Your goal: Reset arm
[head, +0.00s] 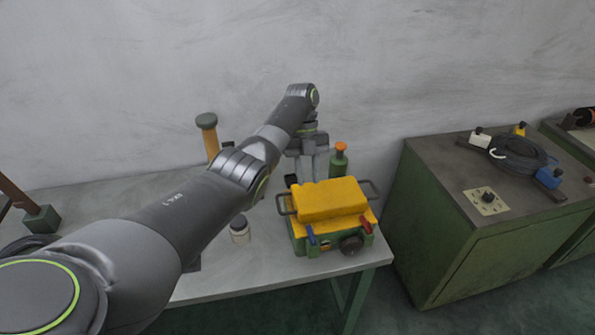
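My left arm (180,210) reaches in from the lower left across the table. My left gripper (308,168) points down behind a green machine with a yellow top (330,200). The machine's top hides part of the fingertips, so I cannot tell whether they are open or shut, or whether they touch anything. My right arm and gripper are not in view.
The machine stands near the right end of a grey table (245,275). A green cabinet (480,240) with cables stands right, beyond a gap.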

